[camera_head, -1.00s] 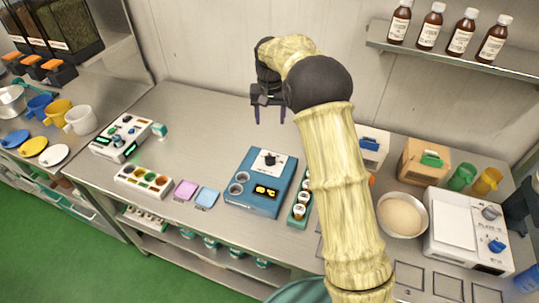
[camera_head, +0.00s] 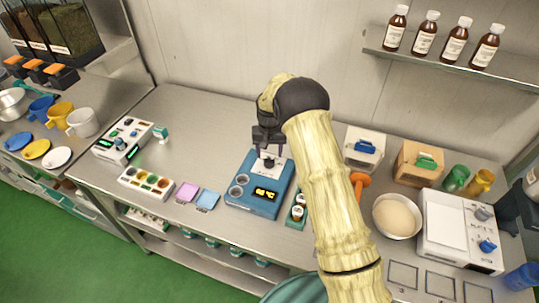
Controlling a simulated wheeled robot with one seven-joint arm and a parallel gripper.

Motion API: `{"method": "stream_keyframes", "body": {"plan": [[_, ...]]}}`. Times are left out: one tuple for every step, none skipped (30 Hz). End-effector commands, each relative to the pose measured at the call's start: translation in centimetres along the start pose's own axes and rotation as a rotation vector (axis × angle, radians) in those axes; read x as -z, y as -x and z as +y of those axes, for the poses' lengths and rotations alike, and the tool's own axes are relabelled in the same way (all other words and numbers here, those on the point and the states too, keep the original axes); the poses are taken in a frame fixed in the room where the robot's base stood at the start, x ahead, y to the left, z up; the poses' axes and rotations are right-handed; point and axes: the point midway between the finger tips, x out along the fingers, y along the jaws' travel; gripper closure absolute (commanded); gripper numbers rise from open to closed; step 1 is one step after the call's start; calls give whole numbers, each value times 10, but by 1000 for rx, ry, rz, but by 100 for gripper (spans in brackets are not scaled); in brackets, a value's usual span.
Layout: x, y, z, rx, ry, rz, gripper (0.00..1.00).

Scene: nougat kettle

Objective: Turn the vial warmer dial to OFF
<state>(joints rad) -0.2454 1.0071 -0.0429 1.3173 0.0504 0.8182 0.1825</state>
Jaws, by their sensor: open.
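The dial's setting is too small to read.
A vial rack (camera_head: 297,212) stands close to the warmer's right, partly behind my arm. Pink (camera_head: 187,192) and blue (camera_head: 207,199) pads and a tray of coloured wells (camera_head: 147,182) lie left. A white bowl (camera_head: 397,216) and a scale (camera_head: 455,232) stand right.

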Motion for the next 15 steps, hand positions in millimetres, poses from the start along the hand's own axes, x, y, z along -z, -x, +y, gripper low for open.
{"method": "stream_keyframes", "body": {"plan": [[-1, -7, 0, -1, 1, -3, 43], [-1, -12, 0, -1, 1, -4, 43], [-1, -18, 0, 0, 1, -3, 43], [0, -21, 0, 0, 1, -2, 43], [-1, -25, 0, 0, 1, -3, 43], [0, -29, 0, 0, 1, -2, 43], [0, -31, 0, 0, 0, -1, 43], [0, -33, 0, 0, 0, 0, 43], [0, -35, 0, 0, 0, 0, 43], [0, -36, 0, 0, 0, 0, 43], [0, -36, 0, 0, 0, 1, 43], [0, -37, 0, 0, -1, 1, 43], [0, -37, 1, 0, -2, 1, 43], [0, -37, 1, 0, -2, 1, 43], [0, -37, 1, 0, -2, 1, 43]]}}
